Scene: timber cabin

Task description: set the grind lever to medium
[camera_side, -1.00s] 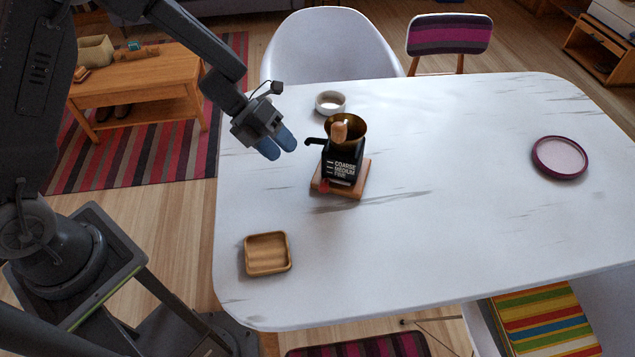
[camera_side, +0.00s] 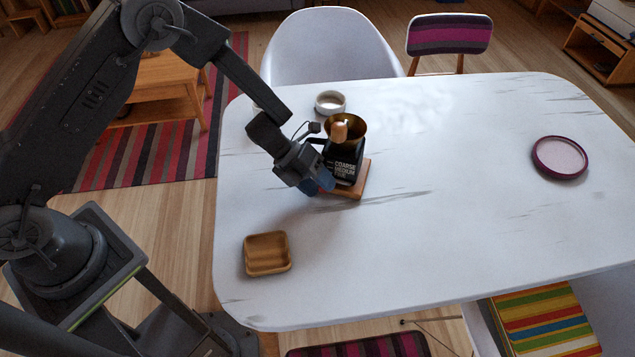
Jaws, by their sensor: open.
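The coffee grinder (camera_side: 344,160) stands upright on a wooden base on the white table. It has a black body, a brass bowl on top and a wooden knob. White words for coarse, medium and fine run down its front, one below another. My gripper (camera_side: 322,184) is open at the grinder's lower left front, with its blue fingertips close against the body. I cannot tell whether they touch it. The red-tipped grind lever is hidden behind the fingers, so its present setting does not show.
A small wooden tray (camera_side: 267,270) lies at the table's near left. A white bowl (camera_side: 330,112) stands behind the grinder. A maroon-rimmed plate (camera_side: 538,167) lies far right. The white table (camera_side: 450,220) is clear between grinder and plate. Chairs stand around the table.

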